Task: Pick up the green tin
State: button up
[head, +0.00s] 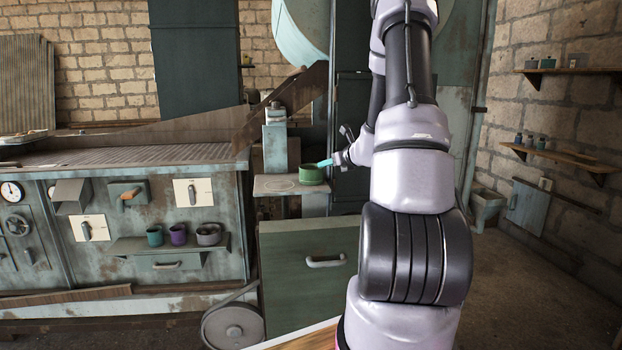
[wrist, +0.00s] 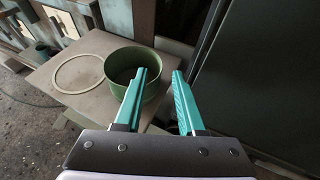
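The green tin (head: 311,176) is a short, round, open-topped can standing upright on a small pale shelf (head: 278,185). In the wrist view the tin (wrist: 119,62) stands near the shelf's right edge, beside a flat pale ring mark. My gripper (head: 324,163) has teal fingers and is beside the tin's upper right in the head view. The right finger is outside the tin.
A teal block-like unit (head: 275,147) stands behind the shelf, left of the tin. A dark panel (wrist: 255,75) rises close to the right of my fingers. A teal cup (head: 154,236), a purple cup (head: 178,234) and a grey pot (head: 209,234) sit on a lower ledge.

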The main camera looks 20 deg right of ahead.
jog(key=x, duration=0.3)
jog(key=shift+w+f, duration=0.15)
jog(key=shift+w, duration=0.2)
jog(key=shift+a, duration=0.1)
grip_shut()
